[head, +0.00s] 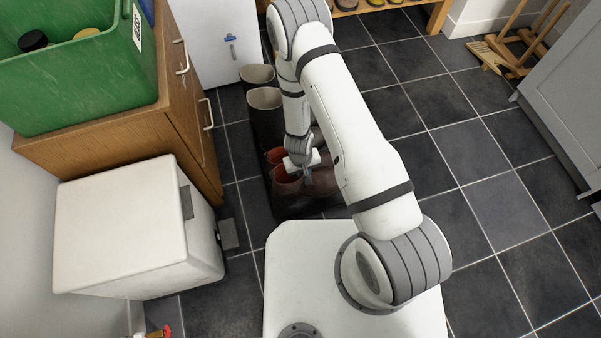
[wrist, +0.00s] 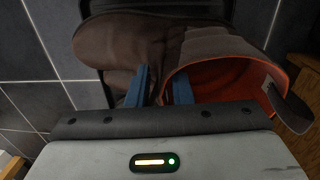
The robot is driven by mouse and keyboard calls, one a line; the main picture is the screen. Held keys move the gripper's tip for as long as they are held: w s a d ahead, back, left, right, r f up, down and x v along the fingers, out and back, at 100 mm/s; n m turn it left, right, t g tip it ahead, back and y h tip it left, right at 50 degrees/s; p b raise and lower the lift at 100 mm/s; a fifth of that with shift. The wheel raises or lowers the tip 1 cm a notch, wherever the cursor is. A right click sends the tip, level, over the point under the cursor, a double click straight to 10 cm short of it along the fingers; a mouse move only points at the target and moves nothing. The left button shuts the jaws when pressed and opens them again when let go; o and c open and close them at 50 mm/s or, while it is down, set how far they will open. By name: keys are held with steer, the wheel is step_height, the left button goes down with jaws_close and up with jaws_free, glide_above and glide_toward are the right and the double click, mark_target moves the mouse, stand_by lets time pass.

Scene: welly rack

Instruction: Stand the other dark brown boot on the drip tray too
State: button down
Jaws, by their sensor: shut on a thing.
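A dark brown boot with an orange-red lining (wrist: 225,75) fills much of the wrist view, its opening at the right and a rounded brown foot part (wrist: 110,42) at the left. My gripper (wrist: 162,90) is shut on the boot's upper edge, with its two blue fingers close together there. In the head view my gripper (head: 302,165) is low over brown footwear with a red lining (head: 275,156), partly hidden by my arm. The dark drip tray (head: 272,207) lies under the footwear; whether the held boot touches it cannot be told.
Two tall dark boots with pale linings (head: 264,97) stand upright behind. A wooden cabinet (head: 110,150) with a green crate (head: 80,95) and a white box (head: 125,225) stand at the left. Tiled floor (head: 470,140) is open at the right.

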step_height(320, 180, down, 5)
steer(key=shift+w+d+r+b, duration=0.1)
steer(key=shift+b, duration=0.95)
steer(key=shift+f+b, duration=0.8)
steer(key=shift+f, duration=1.05)
steer(key=c, duration=1.3)
jaws_free()
